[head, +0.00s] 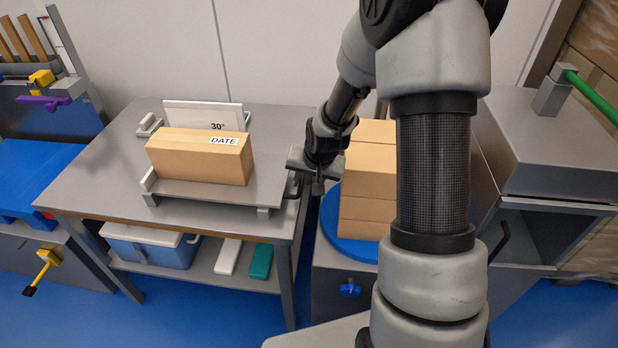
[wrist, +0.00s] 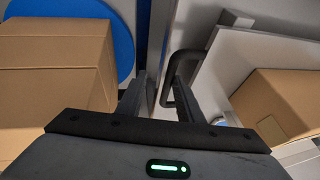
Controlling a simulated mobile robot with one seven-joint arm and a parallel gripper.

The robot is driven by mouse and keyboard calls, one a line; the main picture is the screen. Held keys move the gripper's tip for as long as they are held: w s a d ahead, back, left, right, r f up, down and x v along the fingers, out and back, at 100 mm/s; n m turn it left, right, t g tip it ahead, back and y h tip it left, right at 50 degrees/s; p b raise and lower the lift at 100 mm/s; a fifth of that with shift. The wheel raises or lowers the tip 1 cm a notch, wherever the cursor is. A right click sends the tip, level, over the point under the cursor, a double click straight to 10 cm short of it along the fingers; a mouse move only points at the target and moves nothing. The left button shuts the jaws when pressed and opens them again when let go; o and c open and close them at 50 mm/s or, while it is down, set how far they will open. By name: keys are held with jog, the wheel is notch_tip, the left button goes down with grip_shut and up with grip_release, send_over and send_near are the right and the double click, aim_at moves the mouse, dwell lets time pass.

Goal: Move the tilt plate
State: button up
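The tilt plate (head: 225,192) is a grey metal plate on the steel table, looking about level. A cardboard box (head: 195,158) with a DATE label lies on it, and a white 30° sign (head: 200,115) stands behind. A dark handle (head: 293,188) sticks out at the plate's right end; it also shows in the wrist view (wrist: 166,88). My gripper (head: 317,184) is just right of the handle, pointing down. In the wrist view my gripper (wrist: 160,95) is open, its fingers apart. The handle bar appears between them, nearer the right finger; contact cannot be told.
Stacked cardboard boxes (head: 367,185) stand on a blue round turntable (head: 345,244) close right of my gripper. A blue cooler (head: 150,247) sits on the shelf under the steel table (head: 100,190). A grey machine (head: 545,140) stands at the right.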

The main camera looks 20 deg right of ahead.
jog(key=a+p+v, duration=0.1)
jog(key=p+v, duration=0.4)
jog(key=v, duration=1.2)
jog(key=shift+s+d+r, duration=0.15)
jog(key=shift+d, duration=0.3)
